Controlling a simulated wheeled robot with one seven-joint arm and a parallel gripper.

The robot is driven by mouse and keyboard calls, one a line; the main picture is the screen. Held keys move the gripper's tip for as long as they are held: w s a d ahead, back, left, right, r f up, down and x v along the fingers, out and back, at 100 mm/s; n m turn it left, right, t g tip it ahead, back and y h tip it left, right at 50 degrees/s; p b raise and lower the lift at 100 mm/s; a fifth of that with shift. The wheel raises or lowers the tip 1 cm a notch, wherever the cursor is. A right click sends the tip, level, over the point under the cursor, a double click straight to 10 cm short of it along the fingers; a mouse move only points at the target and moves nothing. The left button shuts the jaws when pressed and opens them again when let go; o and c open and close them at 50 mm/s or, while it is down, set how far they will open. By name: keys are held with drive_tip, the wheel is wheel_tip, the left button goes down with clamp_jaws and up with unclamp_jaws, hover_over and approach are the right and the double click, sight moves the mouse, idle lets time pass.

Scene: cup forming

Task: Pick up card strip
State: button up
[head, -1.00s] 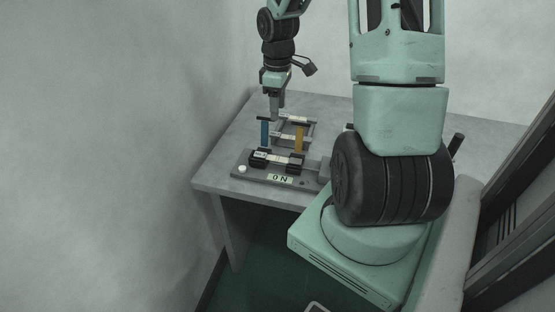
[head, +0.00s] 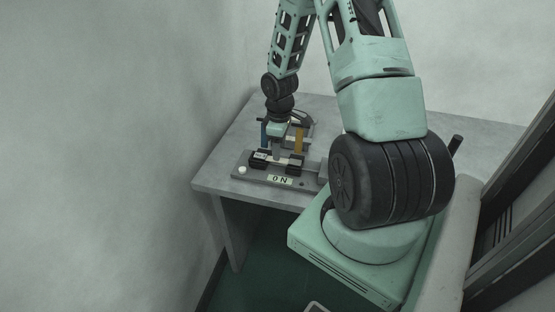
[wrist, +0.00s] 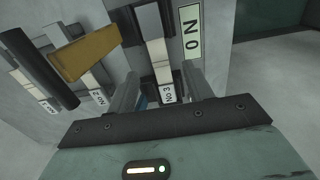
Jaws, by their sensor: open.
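In the wrist view a white card strip marked "No 3" (wrist: 163,74) lies between the two spread fingers of my gripper (wrist: 159,75). No contact between fingers and strip shows. The strip's upper part meets a grey bar between dark blocks. In the head view my gripper (head: 277,154) points down over the front fixture with the "ON" plate (head: 279,179), and it hides most of the strip there. Two more numbered white strips, one marked "No 2" (wrist: 98,96) and another (wrist: 47,105), lie left of my gripper in the wrist view.
An orange post (head: 299,139) and a blue post (head: 264,134) stand just behind the front fixture. In the wrist view the orange post (wrist: 85,54) is close to my left finger. A dark roller (wrist: 38,68) lies further left. The table (head: 226,171) is bare at its left side.

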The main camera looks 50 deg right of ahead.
drive_tip(key=shift+f, duration=1.75)
drive_tip(key=c, duration=1.1)
drive_tip(key=shift+o, duration=0.2)
drive_tip(key=shift+r, duration=0.1)
